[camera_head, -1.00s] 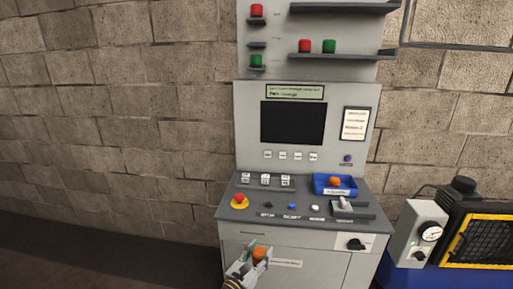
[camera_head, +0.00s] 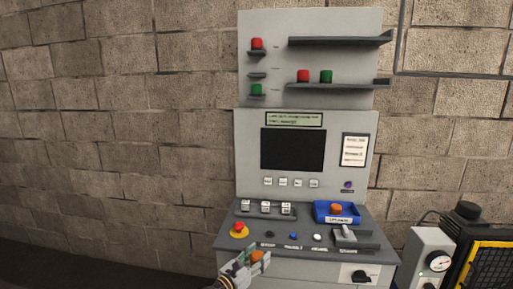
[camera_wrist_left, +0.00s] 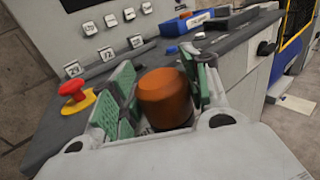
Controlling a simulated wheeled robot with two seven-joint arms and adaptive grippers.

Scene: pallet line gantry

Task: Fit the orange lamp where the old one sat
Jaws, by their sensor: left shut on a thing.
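My left gripper (camera_head: 250,263) is shut on an orange lamp (camera_head: 258,255) at the console's front edge. In the left wrist view the orange lamp (camera_wrist_left: 165,98) stands between the green finger pads. A second orange lamp (camera_head: 336,208) sits in the blue tray (camera_head: 320,216) at the back right of the console. On the upright panel, a red lamp (camera_head: 257,43) is at the top of a column and a green lamp (camera_head: 257,89) at the bottom. The small middle bracket (camera_head: 257,75) between them bears no lamp. My right gripper is not in view.
A red mushroom button (camera_head: 239,227) stands at the console's left, near my left gripper. A shelf (camera_head: 345,86) holds a red and a green lamp; the shelf above it (camera_head: 340,41) looks empty. A lever (camera_head: 346,231) rises at the console's right.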

